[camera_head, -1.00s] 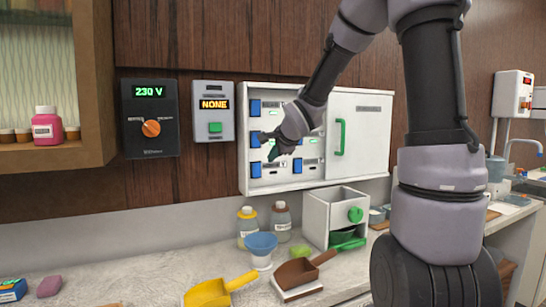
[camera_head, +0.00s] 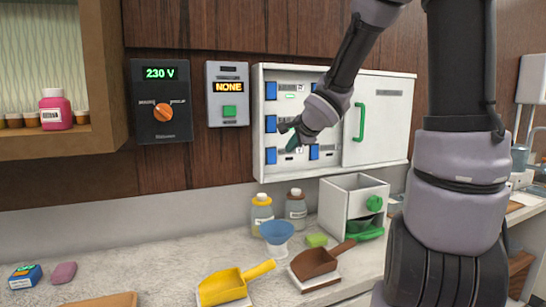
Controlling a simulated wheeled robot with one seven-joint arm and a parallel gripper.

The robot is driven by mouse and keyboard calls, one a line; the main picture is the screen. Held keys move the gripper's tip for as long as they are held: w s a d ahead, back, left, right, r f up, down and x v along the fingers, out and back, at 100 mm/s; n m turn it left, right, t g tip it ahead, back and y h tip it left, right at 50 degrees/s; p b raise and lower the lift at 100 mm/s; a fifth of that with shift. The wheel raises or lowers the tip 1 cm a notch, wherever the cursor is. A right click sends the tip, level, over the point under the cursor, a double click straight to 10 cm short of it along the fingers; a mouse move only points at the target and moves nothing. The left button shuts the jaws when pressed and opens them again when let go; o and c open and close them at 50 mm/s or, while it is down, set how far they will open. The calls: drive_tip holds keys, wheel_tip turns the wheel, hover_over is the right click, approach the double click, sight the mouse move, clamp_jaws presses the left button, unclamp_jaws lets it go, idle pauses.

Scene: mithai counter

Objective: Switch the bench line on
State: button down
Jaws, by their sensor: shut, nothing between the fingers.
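An open white switch panel (camera_head: 259,174) on the wall holds several blue rocker switches with small labels too small to read. On the left column are an upper switch (camera_head: 270,91), a middle switch (camera_head: 270,123) and a lower switch (camera_head: 270,156). Another blue switch (camera_head: 314,152) shows at lower right; my arm covers part of the right column. A small green mark (camera_head: 290,96) shows by the upper row. My gripper (camera_head: 285,128) is shut and empty, just right of the middle left switch. I cannot tell whether it touches the panel.
A 230 V box with an orange knob (camera_head: 164,112) and a box reading NONE with a green button (camera_head: 229,112) hang left of the panel. The panel's white door has a green handle (camera_head: 360,122). Bottles, a blue funnel (camera_head: 277,234) and scoops (camera_head: 236,285) stand on the counter below.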

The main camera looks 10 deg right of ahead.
drive_tip(key=shift+a+f, duration=0.1)
idle(0.4)
approach(272, 161)
drive_tip(key=x, duration=0.5)
drive_tip(key=shift+f, duration=0.4)
drive_tip(key=shift+w, duration=0.55)
drive_tip(key=shift+w+f, duration=0.15)
